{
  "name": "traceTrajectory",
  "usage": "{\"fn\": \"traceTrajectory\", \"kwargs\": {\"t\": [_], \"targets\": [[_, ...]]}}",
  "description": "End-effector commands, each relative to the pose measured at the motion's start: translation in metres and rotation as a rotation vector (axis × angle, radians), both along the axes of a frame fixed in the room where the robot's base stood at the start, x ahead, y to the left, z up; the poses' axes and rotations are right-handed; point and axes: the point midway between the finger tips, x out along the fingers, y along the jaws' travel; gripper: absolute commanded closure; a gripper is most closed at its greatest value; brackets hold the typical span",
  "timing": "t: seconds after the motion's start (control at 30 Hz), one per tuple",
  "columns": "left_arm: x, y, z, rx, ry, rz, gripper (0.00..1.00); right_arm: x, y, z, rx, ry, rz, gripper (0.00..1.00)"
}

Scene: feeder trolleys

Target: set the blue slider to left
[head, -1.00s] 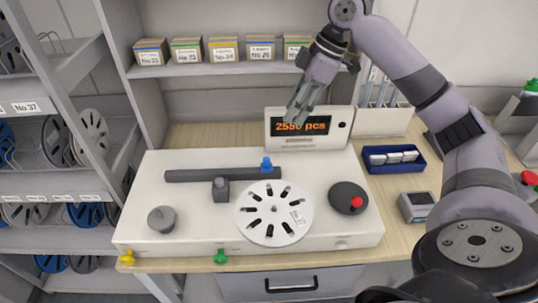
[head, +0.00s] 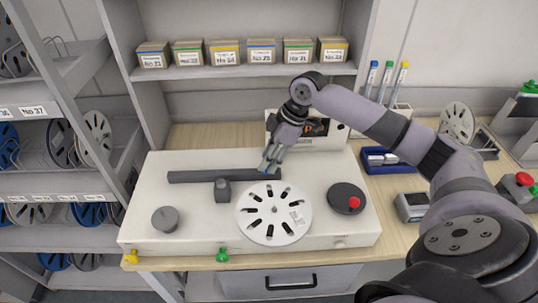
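The dark slider track (head: 205,176) runs left to right along the back of the white counting machine (head: 160,185). My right gripper (head: 269,165) points down at the right end of this track, over the spot where the blue slider stood in the earlier frame. The gripper's fingers hide the slider, so I cannot tell whether they are around it or just above it. The fingers look close together, but whether they are shut on anything is not clear. My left gripper is out of view.
A dark grey block (head: 222,190) stands just in front of the track. A white reel (head: 273,212) lies at the machine's middle and a dark disc with a red knob (head: 354,202) to its right. The display (head: 335,132) behind is partly covered by my arm.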

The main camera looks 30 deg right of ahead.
Motion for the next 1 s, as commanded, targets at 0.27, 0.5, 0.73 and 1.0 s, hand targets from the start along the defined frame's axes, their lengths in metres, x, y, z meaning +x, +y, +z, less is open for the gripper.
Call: {"fn": "traceTrajectory", "kwargs": {"t": [0.27,0.5,0.73,1.0], "targets": [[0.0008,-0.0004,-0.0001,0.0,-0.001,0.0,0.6,0.0001,0.0,-0.0002,0.0,0.0,0.0,0.7],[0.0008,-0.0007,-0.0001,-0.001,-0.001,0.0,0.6,0.0002,-0.0001,0.0002,0.0,0.0,0.0,0.86],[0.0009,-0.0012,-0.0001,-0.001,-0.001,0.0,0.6,0.0002,-0.0001,0.0003,0.001,-0.001,0.0,1.0],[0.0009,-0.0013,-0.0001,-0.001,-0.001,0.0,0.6,0.0002,-0.0002,0.0005,0.0,-0.001,0.0,1.0]]}}
